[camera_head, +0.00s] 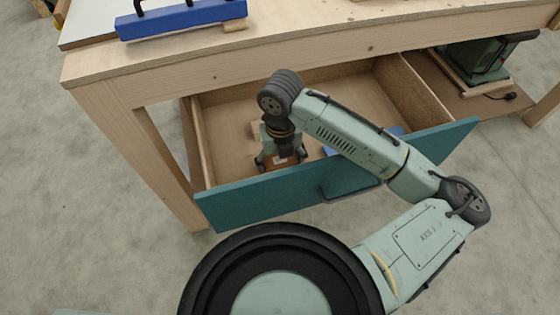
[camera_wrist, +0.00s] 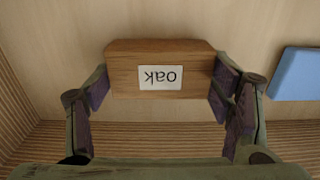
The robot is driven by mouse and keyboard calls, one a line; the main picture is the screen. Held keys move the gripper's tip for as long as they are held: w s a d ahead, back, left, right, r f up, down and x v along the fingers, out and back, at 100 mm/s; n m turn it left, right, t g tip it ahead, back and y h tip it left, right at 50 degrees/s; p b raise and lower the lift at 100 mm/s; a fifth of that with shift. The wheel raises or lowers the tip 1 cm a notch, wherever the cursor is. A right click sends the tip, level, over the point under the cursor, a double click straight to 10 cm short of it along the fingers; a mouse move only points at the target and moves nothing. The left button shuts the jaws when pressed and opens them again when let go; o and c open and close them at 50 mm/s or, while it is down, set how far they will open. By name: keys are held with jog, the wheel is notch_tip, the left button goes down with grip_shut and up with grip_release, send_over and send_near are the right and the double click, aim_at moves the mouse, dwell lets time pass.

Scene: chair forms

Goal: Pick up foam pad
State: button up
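A wooden block labelled "oak" (camera_wrist: 193,78) sits between the fingers of my gripper (camera_wrist: 162,85); the finger pads press close on both of its sides and leave no clear gap. In the head view my gripper (camera_head: 281,160) points down into the open drawer, and the brown block shows between its fingers. A flat blue piece (camera_wrist: 297,74) lies on the drawer floor to the right of my gripper, apart from it. No label on it is readable, so I cannot tell whether it is the foam pad. My arm partly hides it in the head view.
The open drawer (camera_head: 222,112) has wooden walls and a teal front panel (camera_head: 240,203). The workbench top (camera_head: 300,50) overhangs its back. A blue rack (camera_head: 180,20) stands on the bench. A green machine (camera_head: 475,60) sits on a shelf at the right.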

jog(key=c, duration=0.7)
